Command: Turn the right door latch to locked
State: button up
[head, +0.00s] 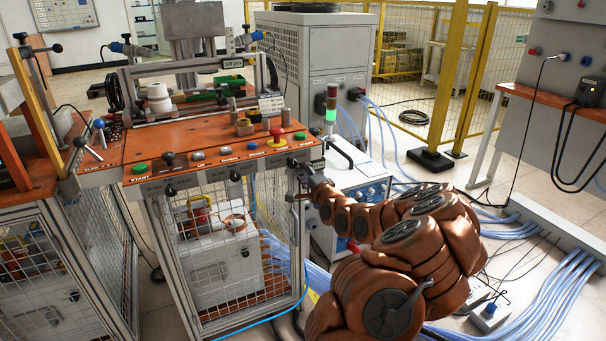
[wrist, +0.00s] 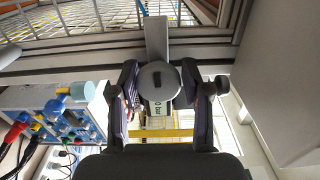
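In the head view my gripper (head: 302,182) is at the right front corner of the orange-topped workstation (head: 205,160), beside the mesh door (head: 220,255). The latch's own position cannot be made out clearly there. Whether it is turned to locked cannot be read.
A white-and-blue power unit (head: 365,190) with cables stands right of the workstation. Blue hoses (head: 490,240) run over the floor. A frame bar (wrist: 80,60) crosses the wrist view.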

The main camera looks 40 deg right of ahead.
jog(key=shift+o, duration=1.3)
jog(key=v, duration=1.2)
jog(key=shift+a, duration=0.1)
